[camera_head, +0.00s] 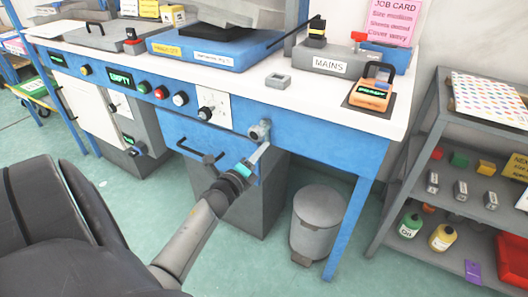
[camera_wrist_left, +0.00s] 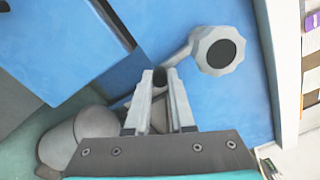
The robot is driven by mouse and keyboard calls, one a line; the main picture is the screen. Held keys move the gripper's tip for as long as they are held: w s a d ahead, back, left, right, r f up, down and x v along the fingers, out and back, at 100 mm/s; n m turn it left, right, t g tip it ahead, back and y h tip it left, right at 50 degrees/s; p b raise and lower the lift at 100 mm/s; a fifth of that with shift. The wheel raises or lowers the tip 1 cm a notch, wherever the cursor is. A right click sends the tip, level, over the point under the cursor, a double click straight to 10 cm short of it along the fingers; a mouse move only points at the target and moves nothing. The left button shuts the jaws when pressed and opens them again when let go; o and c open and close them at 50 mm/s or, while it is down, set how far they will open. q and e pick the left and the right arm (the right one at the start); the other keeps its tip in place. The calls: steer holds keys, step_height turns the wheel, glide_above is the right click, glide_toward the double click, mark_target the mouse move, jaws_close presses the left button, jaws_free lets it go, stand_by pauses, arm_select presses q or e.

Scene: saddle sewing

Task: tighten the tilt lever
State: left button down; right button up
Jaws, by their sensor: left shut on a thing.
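The tilt lever (camera_head: 259,130) is a grey lever with a round, faceted hub on the blue front of the bench. In the left wrist view the hub of the tilt lever (camera_wrist_left: 203,50) has a dark centre, and its arm slopes down left to the fingertips. My left gripper (camera_head: 264,148) reaches up to it from below, and its fingers (camera_wrist_left: 160,76) are closed around the arm's outer end. The fingers hide part of that end. My right gripper is not in view.
A drawer with a dark handle (camera_head: 200,152) is left of the lever. A grey bin (camera_head: 316,225) stands on the floor below right, near a blue bench leg (camera_head: 350,225). A grey shelf rack (camera_head: 425,185) stands at the right. Open floor lies in front.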

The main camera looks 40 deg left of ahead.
arm_select(q)
steer(key=shift+a+m, duration=0.25)
steer(key=shift+m, duration=0.15)
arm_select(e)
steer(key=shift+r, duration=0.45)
arm_select(q)
steer(key=c, duration=0.8)
jaws_free()
steer(key=shift+o, duration=0.2)
steer(key=p+v, duration=0.3)
steer(key=v, duration=1.2)
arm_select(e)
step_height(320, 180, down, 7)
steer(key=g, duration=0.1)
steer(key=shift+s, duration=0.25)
arm_select(q)
steer(key=shift+s+d, duration=0.1)
